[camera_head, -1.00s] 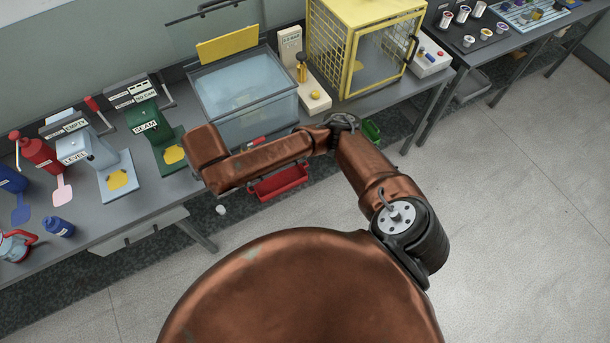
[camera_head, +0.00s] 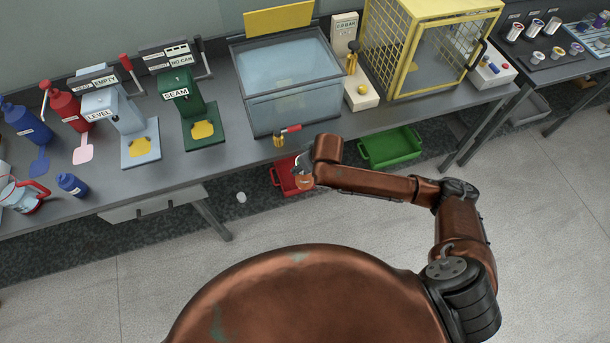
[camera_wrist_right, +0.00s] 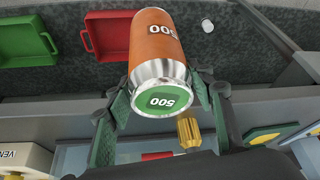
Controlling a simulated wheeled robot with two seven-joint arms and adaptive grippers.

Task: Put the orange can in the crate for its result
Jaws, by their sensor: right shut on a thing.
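The orange can (camera_wrist_right: 158,45) has silver rims and a green end marked 500. My right gripper (camera_wrist_right: 168,92) is shut around it, one finger on each side, in the right wrist view. In the head view the can (camera_head: 305,182) shows small below my right gripper (camera_head: 302,168), overlapping the red crate (camera_head: 278,181) under the bench edge. The green crate (camera_head: 390,147) is to the right of it. In the wrist view the red crate (camera_wrist_right: 108,20) and green crate (camera_wrist_right: 20,45) lie at upper left. My left gripper is out of view.
The bench carries a green SEAM machine (camera_head: 188,100), a LEVEL machine (camera_head: 125,115), a glass-walled tank (camera_head: 290,90) and a yellow cage (camera_head: 425,50). A red-and-yellow handled tool (camera_head: 285,134) lies at the bench edge. A small white object (camera_head: 241,197) is on the floor.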

